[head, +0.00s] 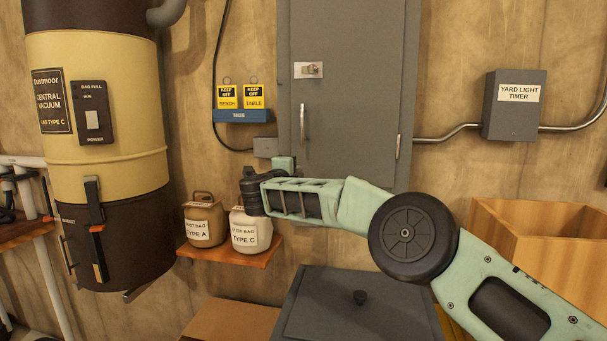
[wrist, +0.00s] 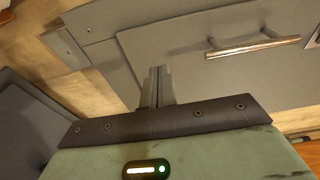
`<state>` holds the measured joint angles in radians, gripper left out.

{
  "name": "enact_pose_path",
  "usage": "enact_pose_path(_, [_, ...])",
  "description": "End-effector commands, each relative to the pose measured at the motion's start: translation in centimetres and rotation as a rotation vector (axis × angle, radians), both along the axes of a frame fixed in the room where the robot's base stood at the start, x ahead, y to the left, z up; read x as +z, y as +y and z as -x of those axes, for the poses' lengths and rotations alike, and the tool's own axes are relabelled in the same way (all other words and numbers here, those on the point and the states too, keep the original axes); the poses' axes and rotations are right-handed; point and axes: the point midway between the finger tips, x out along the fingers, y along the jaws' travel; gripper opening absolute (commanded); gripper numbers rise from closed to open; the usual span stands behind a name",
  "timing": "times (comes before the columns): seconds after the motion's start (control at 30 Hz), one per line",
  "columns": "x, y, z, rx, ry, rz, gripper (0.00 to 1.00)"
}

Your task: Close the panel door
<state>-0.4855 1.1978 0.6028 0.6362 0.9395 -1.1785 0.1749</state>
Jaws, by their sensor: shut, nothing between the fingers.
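A grey wall panel (head: 350,20) hangs on the plywood wall in the head view. Its grey door (head: 355,110) has an upright bar handle (head: 303,123) near its left edge. The door looks about flush with the panel; I cannot tell whether a small gap is left. In the wrist view the door (wrist: 190,70) and its handle (wrist: 253,46) lie beyond the fingers. My gripper (wrist: 158,86) is shut and empty, its fingertips in front of the door beside the handle, not around it. Contact with the door is unclear. In the head view the fingers are hidden.
A latch plate (head: 308,70) sits above the handle. Left are a central vacuum (head: 110,150), a blue tag rack (head: 242,116) and two dust bag jugs (head: 205,222) on a shelf. A grey lidded bin (head: 345,310) stands below; a wooden crate (head: 540,245) stands right.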

Motion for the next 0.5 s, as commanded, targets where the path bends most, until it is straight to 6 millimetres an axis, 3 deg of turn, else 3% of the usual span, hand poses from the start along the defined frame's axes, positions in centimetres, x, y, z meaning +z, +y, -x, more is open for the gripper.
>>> enact_pose_path(0.5, [-0.1,6.1,4.1,0.002,0.001,-0.004,0.00])
